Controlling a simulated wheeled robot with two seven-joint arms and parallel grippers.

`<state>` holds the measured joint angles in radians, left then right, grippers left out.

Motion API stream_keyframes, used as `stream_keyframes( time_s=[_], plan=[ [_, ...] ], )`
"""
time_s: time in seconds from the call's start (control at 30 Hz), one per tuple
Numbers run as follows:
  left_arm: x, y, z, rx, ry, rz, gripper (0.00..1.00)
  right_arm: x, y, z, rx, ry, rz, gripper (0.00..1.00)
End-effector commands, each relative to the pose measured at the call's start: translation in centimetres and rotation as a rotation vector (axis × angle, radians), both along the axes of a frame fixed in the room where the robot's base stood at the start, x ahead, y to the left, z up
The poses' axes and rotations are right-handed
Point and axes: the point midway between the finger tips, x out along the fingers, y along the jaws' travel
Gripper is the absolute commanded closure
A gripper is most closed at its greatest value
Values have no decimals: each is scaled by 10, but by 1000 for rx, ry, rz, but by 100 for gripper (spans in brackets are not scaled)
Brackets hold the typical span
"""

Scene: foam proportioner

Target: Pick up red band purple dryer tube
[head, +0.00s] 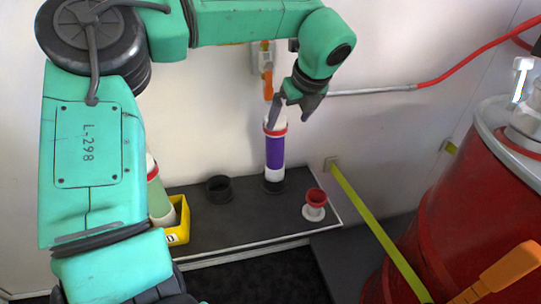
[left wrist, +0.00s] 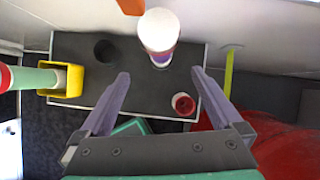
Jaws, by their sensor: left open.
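The purple dryer tube (head: 275,153) with a red band and white ends stands upright in a dark holder on the black shelf board. In the left wrist view the tube (left wrist: 158,38) shows its white top, beyond and between the fingertips. My left gripper (head: 291,114) is open at the tube's upper end, with one finger overlapping the white top in the head view. The left wrist view shows both fingers (left wrist: 161,78) apart with nothing between them. I cannot tell whether a finger touches the tube. My right gripper is not in view.
An empty black ring holder (head: 219,189) and a red and white cup (head: 315,204) flank the tube. A yellow bin (head: 178,222) and a green tube (head: 157,195) are at left. A red drum (head: 460,210) and yellow strap (head: 375,226) are at right. An orange-handled valve (head: 267,80) is behind.

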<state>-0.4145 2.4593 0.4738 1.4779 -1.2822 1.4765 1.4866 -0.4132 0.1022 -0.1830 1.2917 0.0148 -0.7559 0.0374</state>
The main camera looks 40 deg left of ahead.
Motion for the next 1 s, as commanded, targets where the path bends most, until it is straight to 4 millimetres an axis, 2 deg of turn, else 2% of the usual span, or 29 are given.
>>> stream_keyframes(
  time_s=[0.07,0.3,0.53,0.7,0.8,0.97,1.0],
  plan=[
    [0,5,-6,18,8,13,0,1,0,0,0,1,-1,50],
    [11,33,-60,12,11,12,0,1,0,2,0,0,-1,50],
    [21,47,-88,12,10,10,0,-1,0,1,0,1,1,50],
    [30,61,-117,12,11,11,0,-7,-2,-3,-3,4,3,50],
    [32,64,-123,11,8,9,0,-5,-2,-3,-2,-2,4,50],
    [32,64,-123,12,7,9,0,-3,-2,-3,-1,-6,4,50],
    [32,64,-123,12,7,9,12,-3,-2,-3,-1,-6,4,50]
  ],
)
